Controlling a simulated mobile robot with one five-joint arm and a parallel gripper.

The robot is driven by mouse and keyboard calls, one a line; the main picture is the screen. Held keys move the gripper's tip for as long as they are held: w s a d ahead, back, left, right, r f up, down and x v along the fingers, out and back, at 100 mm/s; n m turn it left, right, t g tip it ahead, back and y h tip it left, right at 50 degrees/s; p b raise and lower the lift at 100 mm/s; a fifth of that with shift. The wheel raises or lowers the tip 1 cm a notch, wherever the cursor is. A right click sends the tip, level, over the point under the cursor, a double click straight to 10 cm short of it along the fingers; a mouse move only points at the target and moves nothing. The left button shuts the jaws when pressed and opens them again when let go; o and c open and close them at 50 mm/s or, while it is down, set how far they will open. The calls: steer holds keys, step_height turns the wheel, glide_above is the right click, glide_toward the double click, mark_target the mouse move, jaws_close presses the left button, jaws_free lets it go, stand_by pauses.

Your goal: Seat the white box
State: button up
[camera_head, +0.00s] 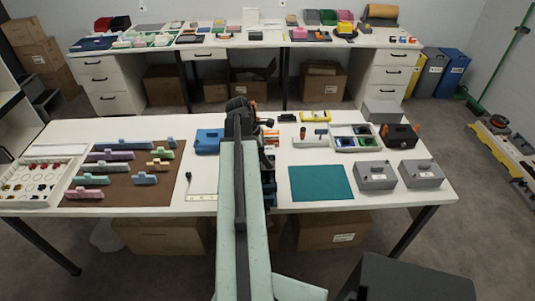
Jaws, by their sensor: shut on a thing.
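My arm reaches forward from the bottom middle over the near white table. My gripper (239,106) is at its dark far end, above the back part of this table. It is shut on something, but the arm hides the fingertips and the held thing. I cannot make out a white box in the gripper. A small upright white box-like thing (251,16) stands on the far table, well beyond my gripper; I cannot tell whether it is the task's box.
The near table (398,203) holds a blue case (208,141), a brown mat (118,192) with coloured blocks, a teal mat (321,183), an organiser tray (355,143) and two grey boxes (376,176) at right. Some bare tabletop lies at the front right.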

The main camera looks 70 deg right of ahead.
steer(key=shift+f+b, duration=2.05)
steer(key=shift+f, duration=0.15)
steer(key=shift+f, duration=0.1)
steer(key=shift+f+b, duration=1.55)
steer(key=shift+b, duration=0.1)
steer(key=o, duration=1.6)
steer(key=shift+c, duration=0.2)
steer(key=p+v, duration=0.6)
steer(key=v, duration=0.1)
steer(key=shift+s+r+p, duration=0.1)
steer(key=shift+s+p, duration=0.05)
steer(key=shift+p, duration=0.2)
steer(key=shift+w+r+p, duration=0.3)
steer(key=shift+r+p, duration=0.1)
steer(key=shift+f, duration=0.1)
